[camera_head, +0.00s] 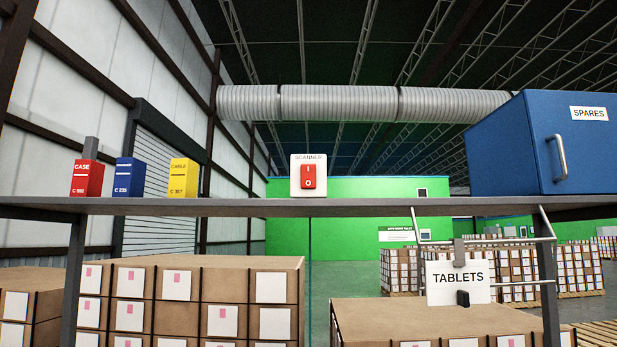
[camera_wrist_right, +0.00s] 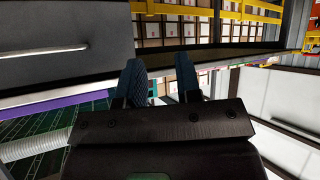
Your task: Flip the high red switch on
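The red rocker switch (camera_head: 308,177) sits in a white plate labelled SCANNER, upright at the shelf's edge in the middle of the head view. It is marked I at the top and O at the bottom; I cannot tell which end is pressed in. My right gripper (camera_wrist_right: 160,82) shows only in the right wrist view, with its two dark fingers apart and nothing visibly held between them. The switch cannot be made out in that view. My left gripper is not in view.
The grey shelf (camera_head: 390,207) carries red (camera_head: 87,178), blue (camera_head: 130,177) and yellow (camera_head: 184,178) cartons at left and a blue SPARES cabinet (camera_head: 505,150) at right. Stacked boxes (camera_head: 220,275) stand beneath. The shelf beside the switch is clear.

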